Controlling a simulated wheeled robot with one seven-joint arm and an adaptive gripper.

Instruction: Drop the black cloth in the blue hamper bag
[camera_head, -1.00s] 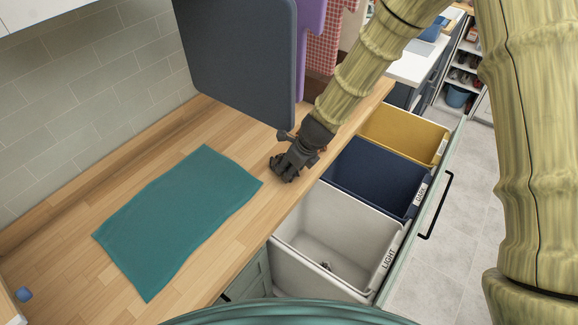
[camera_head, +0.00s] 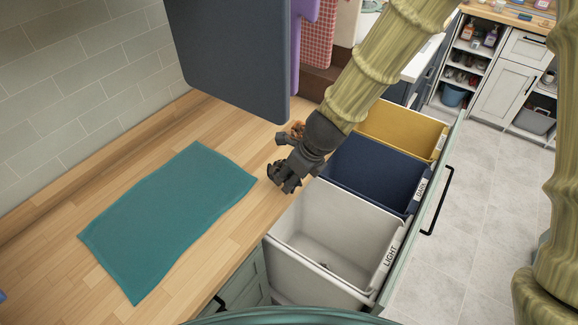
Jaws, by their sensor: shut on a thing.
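My gripper (camera_head: 283,177) is dark and sits above the worktop's front edge, just left of the bins. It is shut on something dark. The held thing blends with the dark fingers, so I cannot make out its outline or confirm that it is the black cloth. The dark blue hamper bag (camera_head: 376,174), labelled "DARK", is the middle one of three in a pulled-out drawer. It lies to the right of my gripper. My arm covers part of its far left side. What I see of its inside looks empty.
A teal cloth (camera_head: 165,218) lies flat on the wooden worktop (camera_head: 215,115). A white bin (camera_head: 330,232) labelled "LIGHT" stands nearer and a yellow bin (camera_head: 404,129) farther. A dark slate panel (camera_head: 235,55) hangs above the worktop, close to my arm. Tiled floor (camera_head: 480,215) is clear at right.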

